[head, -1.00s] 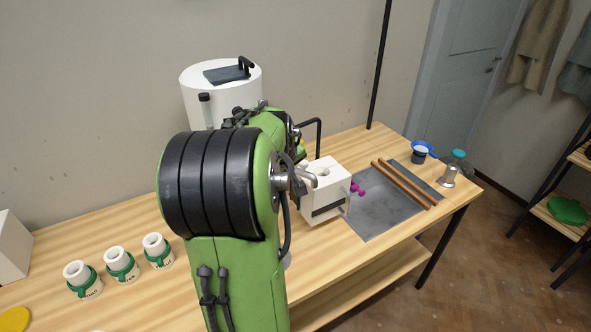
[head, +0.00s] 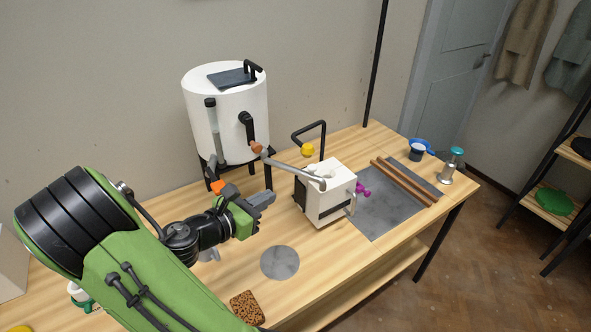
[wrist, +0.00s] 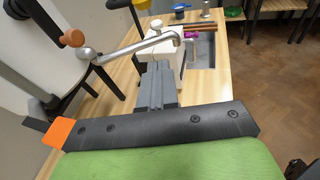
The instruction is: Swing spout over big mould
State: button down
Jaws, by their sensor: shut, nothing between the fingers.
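The white slip tank (head: 228,125) stands on the table with a lid and a black-handled tap on its front. Its steel spout (head: 290,167) reaches right from an orange-brown joint, and its end is above the opening of the big white mould (head: 332,207). The spout (wrist: 130,47) and part of the mould (wrist: 163,52) also show in the wrist view. My gripper (head: 266,198) is shut and empty, in front of the tank and left of the mould, apart from the spout. Its grey fingers (wrist: 157,85) are together in the wrist view.
A grey round disc (head: 280,263) and a brown sponge-like block (head: 247,307) lie on the front table. Right of the mould are a grey slab (head: 385,215), brown rods (head: 405,183), a shaker (head: 449,170) and a blue-rimmed cup (head: 418,149). A bent black rod (head: 311,130) stands behind the mould.

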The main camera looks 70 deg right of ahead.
aim_at(309, 169)
jog(key=shift+n+h, duration=0.3)
jog(key=shift+n, duration=0.3)
jog(key=x, duration=0.9)
jog(key=b+x, duration=0.1)
jog(key=x, duration=0.4)
jog(key=shift+r, duration=0.3)
jog(key=shift+w, duration=0.1)
